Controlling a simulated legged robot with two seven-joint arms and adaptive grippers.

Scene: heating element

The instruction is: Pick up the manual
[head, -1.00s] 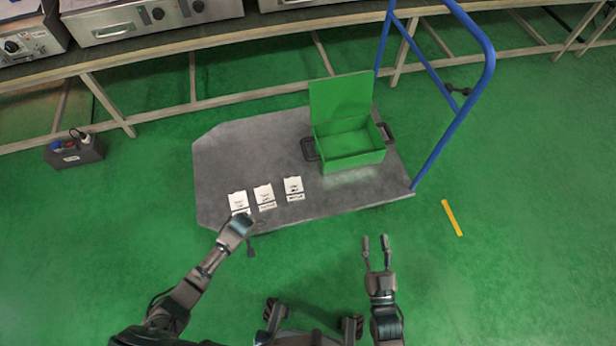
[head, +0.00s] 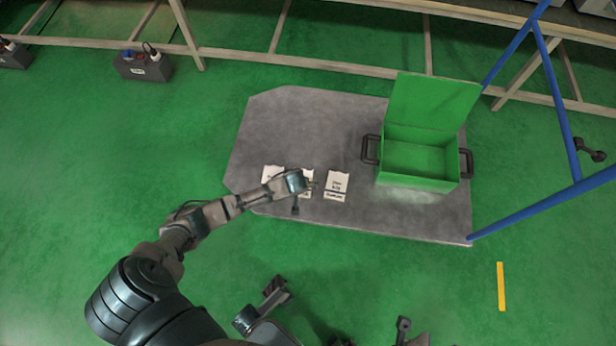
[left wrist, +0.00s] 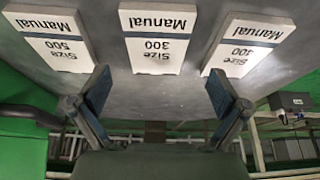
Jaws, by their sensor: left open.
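Three white manuals lie in a row near the front edge of the grey platform. In the left wrist view they read upside down: Size 500 (left wrist: 50,38) at left, Size 300 (left wrist: 156,42) in the middle, and one at right that looks like Size 400 (left wrist: 247,43). In the head view, the right manual (head: 337,186) is clear, the left manual (head: 271,174) is partly covered, and the middle one is mostly hidden by my left gripper (head: 312,187). My left gripper (left wrist: 154,95) is open and empty, its fingers facing the middle manual. Possible right gripper tips show at the bottom edge.
An open green box (head: 418,160) with dark side handles stands on the platform (head: 300,120), right of the manuals. Blue cart rails (head: 555,85) rise at right. A wooden bench frame (head: 330,64) runs behind. The platform behind the manuals is clear.

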